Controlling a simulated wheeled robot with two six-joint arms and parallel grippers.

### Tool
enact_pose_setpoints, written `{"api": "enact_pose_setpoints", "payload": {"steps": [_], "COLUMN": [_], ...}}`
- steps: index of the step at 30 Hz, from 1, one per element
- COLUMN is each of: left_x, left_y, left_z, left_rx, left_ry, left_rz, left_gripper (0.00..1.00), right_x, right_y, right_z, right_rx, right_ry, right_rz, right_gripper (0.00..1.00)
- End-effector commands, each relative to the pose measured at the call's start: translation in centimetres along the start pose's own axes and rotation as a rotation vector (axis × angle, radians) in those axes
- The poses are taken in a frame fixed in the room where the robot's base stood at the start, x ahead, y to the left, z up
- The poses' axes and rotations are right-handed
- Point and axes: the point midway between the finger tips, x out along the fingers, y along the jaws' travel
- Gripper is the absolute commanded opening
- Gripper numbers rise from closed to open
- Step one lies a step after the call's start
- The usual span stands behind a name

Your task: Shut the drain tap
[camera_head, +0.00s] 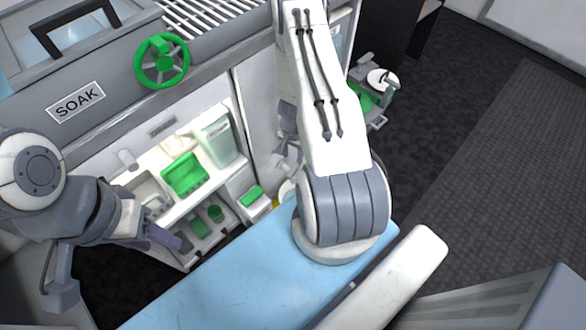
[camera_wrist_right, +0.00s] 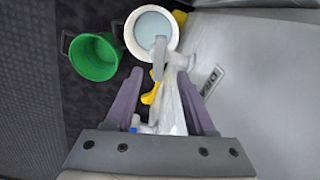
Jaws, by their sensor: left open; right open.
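The drain tap (camera_wrist_right: 159,58) shows in the right wrist view as a grey lever and pale fitting on the light panel, in front of a white bucket (camera_wrist_right: 140,45) holding pale liquid. My right gripper (camera_wrist_right: 160,82) is open. Its two purple-grey fingers stand apart on either side of the tap's near end, and I cannot tell whether they touch it. A label (camera_wrist_right: 212,81) is on the panel beside the tap. In the head view, my right arm hides most of that area. My left gripper (camera_head: 163,236) is open and empty in front of the lower shelves.
A green bucket (camera_wrist_right: 95,57) stands left of the white bucket. Shelves (camera_head: 170,207) hold green trays and containers. Above them are a SOAK label (camera_head: 76,102) and a green handwheel (camera_head: 162,61). A blue surface (camera_head: 225,285) lies in front. Dark floor is open at right.

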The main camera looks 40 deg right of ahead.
Motion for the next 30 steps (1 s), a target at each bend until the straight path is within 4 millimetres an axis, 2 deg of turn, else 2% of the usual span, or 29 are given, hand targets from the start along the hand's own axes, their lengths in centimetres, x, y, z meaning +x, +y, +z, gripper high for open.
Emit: {"api": "enact_pose_setpoints", "payload": {"steps": [1, 3, 12, 15, 27, 28, 30], "left_x": [1.4, 2.5, 6.9, 7.8, 8.2, 8.2, 8.2], "left_y": [-0.1, -0.2, -0.5, -0.6, -0.6, -0.6, -0.6], "left_z": [0.1, 0.1, 0.4, 0.4, 0.4, 0.4, 0.4], "left_rx": [0.0, 0.0, 0.0, 0.0, 0.0, 0.0, 0.0], "left_ry": [0.0, 0.0, 0.0, 0.0, 0.0, 0.0, 0.0], "left_rz": [0.0, 0.0, 0.0, 0.0, 0.0, 0.0, 0.0], "left_gripper": [0.5, 0.5, 0.5, 0.5, 0.5, 0.5, 0.5], "right_x": [1.4, 2.5, 6.9, 7.8, 8.2, 8.2, 8.2], "right_y": [0.0, 0.0, 0.1, 0.2, 0.2, 0.2, 0.2], "right_z": [0.0, 0.0, -0.1, -0.1, -0.1, -0.1, -0.1], "right_rx": [0.0, 0.0, 0.002, 0.003, 0.003, 0.003, 0.003], "right_ry": [-0.001, -0.001, -0.001, -0.001, -0.001, -0.001, -0.001], "right_rz": [0.0, 0.0, 0.0, 0.0, 0.0, 0.0, 0.0], "right_gripper": [0.55, 0.55, 0.55, 0.55, 0.55, 0.47, 0.21]}}
